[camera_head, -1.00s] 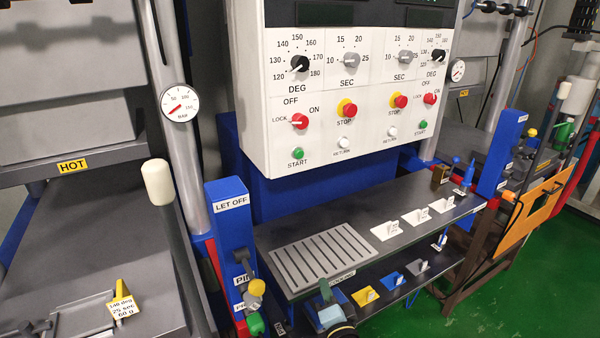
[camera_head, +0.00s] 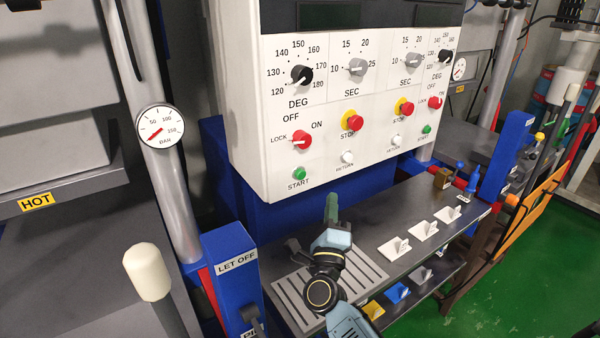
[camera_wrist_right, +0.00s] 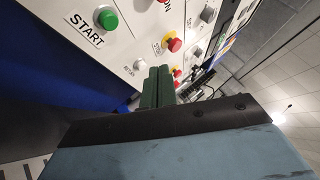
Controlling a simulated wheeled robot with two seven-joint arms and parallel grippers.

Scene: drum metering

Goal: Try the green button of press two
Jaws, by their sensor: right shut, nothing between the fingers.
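The white control panel (camera_head: 340,120) carries two sets of controls. A green START button (camera_head: 299,174) sits at its lower left, and a second, smaller-looking green START button (camera_head: 426,129) sits at the lower right. I cannot read which set belongs to press two. My right gripper (camera_head: 331,207) is shut and empty, with green fingers pointing up, just below the panel and apart from both green buttons. In the right wrist view, a green START button (camera_wrist_right: 110,20) shows at upper left, away from the shut fingers (camera_wrist_right: 158,84). My left gripper is not in view.
White RETURN buttons (camera_head: 347,157) and red STOP buttons on yellow (camera_head: 354,121) sit near the green ones. Red rotary switches (camera_head: 301,140) are also close. A dark shelf (camera_head: 370,215) with a slotted plate and white tags lies below. A blue LET OFF post (camera_head: 232,275) stands left.

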